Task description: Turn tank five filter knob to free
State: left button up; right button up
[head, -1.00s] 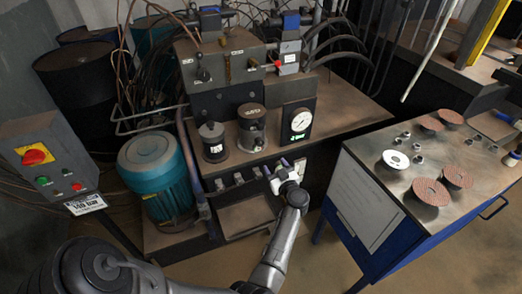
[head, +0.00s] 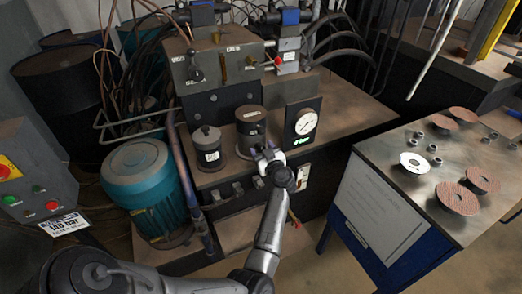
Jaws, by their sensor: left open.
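A hydraulic power unit stands in the middle of the head view. On its tank top (head: 350,100) are two dark cylindrical housings, a smaller one with a small cap (head: 207,147) and a larger one with a pale label on its top (head: 250,122). I cannot tell which is the tank five filter knob, and the label writing is too small to read. My left gripper (head: 266,156) is open, just in front of and below the larger housing. Its fingers partly cover the housing's lower front. I cannot tell whether they touch it. My right gripper is not in view.
A round gauge (head: 305,123) stands right of the larger housing. A blue-green motor (head: 138,175) is at left, and a valve block with a red knob (head: 278,61) is above. A bench with several flap discs (head: 458,198) stands at right. Black hoses (head: 335,42) hang behind.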

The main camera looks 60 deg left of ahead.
pick_arm(q)
jog(key=shift+c, duration=0.2)
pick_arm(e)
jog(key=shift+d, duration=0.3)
